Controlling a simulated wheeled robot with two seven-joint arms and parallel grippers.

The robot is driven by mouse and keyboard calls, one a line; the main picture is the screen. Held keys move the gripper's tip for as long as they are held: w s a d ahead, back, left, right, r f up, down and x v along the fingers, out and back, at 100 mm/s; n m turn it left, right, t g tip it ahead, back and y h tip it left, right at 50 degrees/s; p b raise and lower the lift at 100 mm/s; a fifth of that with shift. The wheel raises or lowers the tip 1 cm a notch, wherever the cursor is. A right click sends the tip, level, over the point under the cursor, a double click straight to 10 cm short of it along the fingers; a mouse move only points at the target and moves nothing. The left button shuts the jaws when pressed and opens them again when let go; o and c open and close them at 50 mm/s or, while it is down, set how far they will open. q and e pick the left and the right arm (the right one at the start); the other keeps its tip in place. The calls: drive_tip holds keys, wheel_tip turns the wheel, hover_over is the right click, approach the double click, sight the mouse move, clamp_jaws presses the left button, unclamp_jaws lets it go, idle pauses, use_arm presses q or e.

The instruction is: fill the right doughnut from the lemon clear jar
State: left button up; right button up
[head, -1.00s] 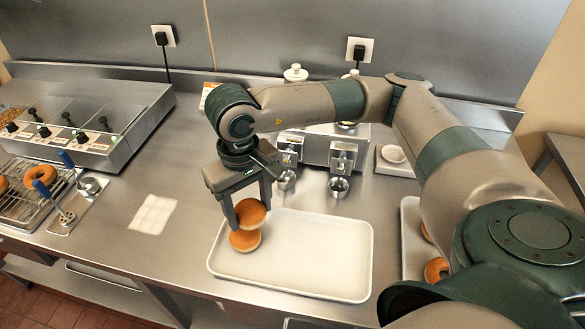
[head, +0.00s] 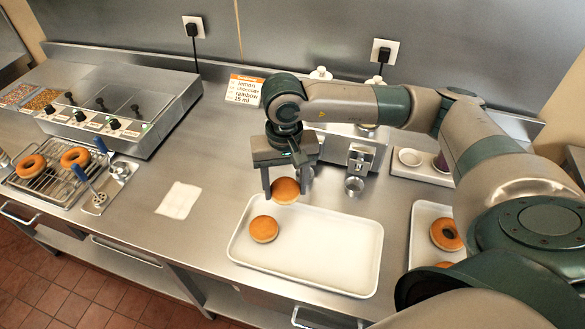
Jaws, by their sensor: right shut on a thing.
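My right gripper (head: 285,193) is shut on a round golden doughnut (head: 285,190) without a hole, held above the back edge of the white tray (head: 335,245). A second such doughnut (head: 264,229) lies on the tray's left part. The filling dispenser (head: 345,130) stands behind, with a metal nozzle and cup (head: 355,182) showing to the right of the gripper. Its white-lidded jars (head: 320,73) are mostly hidden behind my right arm, so I cannot tell which is the lemon clear one. My left gripper is out of view.
An order card (head: 244,89) reads lemon, rainbow and 15 ml. A white napkin (head: 179,200) lies mid-counter. Another tray (head: 420,225) with doughnuts is at right.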

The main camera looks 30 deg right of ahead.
drive_tip(key=shift+d+r+m+p, duration=0.3)
drive_tip(key=shift+d+r+m, duration=0.1)
drive_tip(key=shift+d, duration=0.25)
drive_tip(key=shift+w+d+f+m, duration=0.1)
drive_tip(key=shift+d+f+m, duration=0.1)
drive_tip(key=shift+d+m, duration=0.25)
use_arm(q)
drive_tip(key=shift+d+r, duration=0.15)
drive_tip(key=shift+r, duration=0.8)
use_arm(e)
drive_tip(key=shift+w+f, duration=0.1)
drive_tip(key=shift+f, duration=0.05)
